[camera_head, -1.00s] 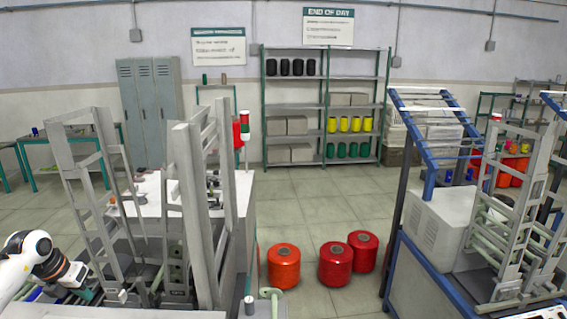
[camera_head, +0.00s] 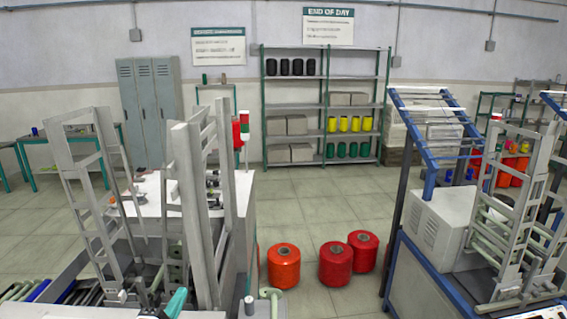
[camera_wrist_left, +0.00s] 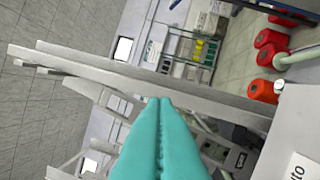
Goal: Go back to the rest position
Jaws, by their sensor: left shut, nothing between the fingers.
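My left gripper (camera_head: 176,302) shows at the bottom of the head view as teal fingers in front of the left winding machine's frame (camera_head: 190,220). Most of its arm is below the picture edge. In the left wrist view the two teal fingers (camera_wrist_left: 160,102) lie together, shut and empty. The machine's pale frame bars (camera_wrist_left: 140,78) cross behind the fingertips in that view; I cannot tell how far off they are. My right gripper is not in view.
Red and orange thread cones (camera_head: 335,264) stand on the floor between the left machine and the blue-framed right machine (camera_head: 425,270). A shelf (camera_head: 325,105) with cones and boxes stands against the back wall.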

